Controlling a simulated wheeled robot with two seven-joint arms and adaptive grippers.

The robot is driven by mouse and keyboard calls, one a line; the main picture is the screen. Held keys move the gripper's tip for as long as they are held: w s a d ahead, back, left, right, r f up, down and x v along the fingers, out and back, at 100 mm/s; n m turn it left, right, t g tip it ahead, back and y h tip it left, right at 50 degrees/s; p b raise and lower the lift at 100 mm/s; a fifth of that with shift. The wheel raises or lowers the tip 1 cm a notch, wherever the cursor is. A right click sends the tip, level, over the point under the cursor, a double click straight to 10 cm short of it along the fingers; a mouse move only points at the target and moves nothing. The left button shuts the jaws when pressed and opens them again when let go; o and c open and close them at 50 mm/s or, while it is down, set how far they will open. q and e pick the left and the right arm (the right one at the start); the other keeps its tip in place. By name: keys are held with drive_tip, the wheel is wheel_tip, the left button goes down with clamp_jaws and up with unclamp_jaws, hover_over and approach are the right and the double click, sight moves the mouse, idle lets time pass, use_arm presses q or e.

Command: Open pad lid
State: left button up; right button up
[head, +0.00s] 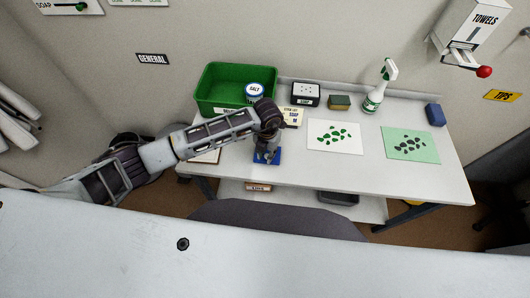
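A small flat blue pad (274,160) lies near the front edge of the white table, left of its middle. I take it to be the pad with the lid; I cannot tell whether its lid is up or down. My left gripper (266,157) points down right over the blue pad and hides much of it. The fingertips are small and dark here, so I cannot tell whether they touch the pad or how far apart they are. My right gripper is not in view.
A green bin (223,90) and a round container with a white label (255,89) stand behind my arm. A black box (305,94), a sponge (340,102) and a spray bottle (376,94) line the back. Leaf-printed sheets (318,145) (428,151) lie right.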

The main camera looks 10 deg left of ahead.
use_arm(q)
clamp_jaws()
